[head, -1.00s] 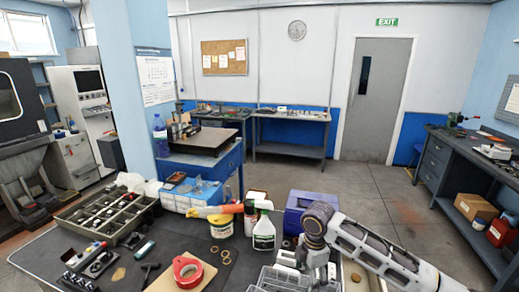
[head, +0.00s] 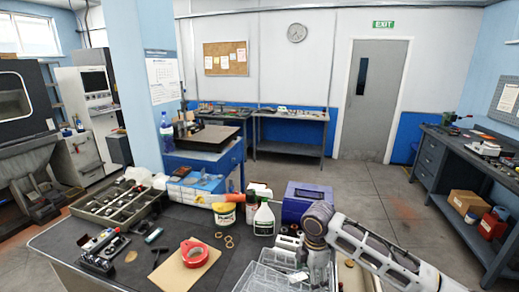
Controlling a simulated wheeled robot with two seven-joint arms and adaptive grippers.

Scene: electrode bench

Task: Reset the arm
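My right arm (head: 388,252) comes in from the lower right. It reaches to a dark joint (head: 317,218) in front of the blue box and bends down there. A pale link (head: 318,262) hangs below the joint, over the right part of the dark bench (head: 75,242). I cannot make out the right gripper at the end of this link. My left arm and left gripper are not in view.
Beside the link are a clear divided tray (head: 262,280), a white spray bottle (head: 264,220) and a blue box (head: 300,197). Red tape (head: 194,252) lies on a brown board (head: 180,275). A parts tray (head: 98,222) stands left.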

